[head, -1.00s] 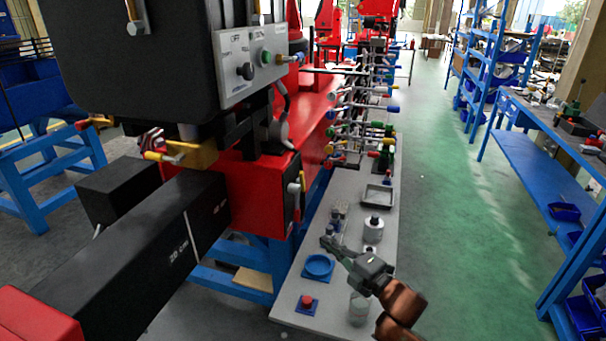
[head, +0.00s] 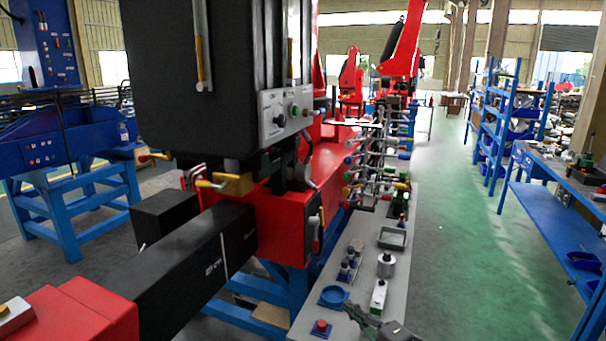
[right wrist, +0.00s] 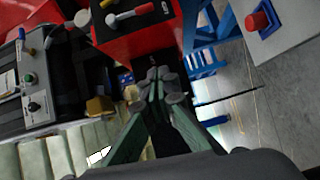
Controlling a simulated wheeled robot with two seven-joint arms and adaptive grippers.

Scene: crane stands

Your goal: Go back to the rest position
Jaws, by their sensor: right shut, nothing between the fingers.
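My left gripper is not in view.
A red button on a blue base (head: 320,327) sits near the bench's front. Two containers, a white one (head: 378,296) and a grey one (head: 385,264), and a metal tray (head: 392,238) stand further back. A black beam (head: 190,265) juts out at left. The green floor (head: 455,230) at right is clear.

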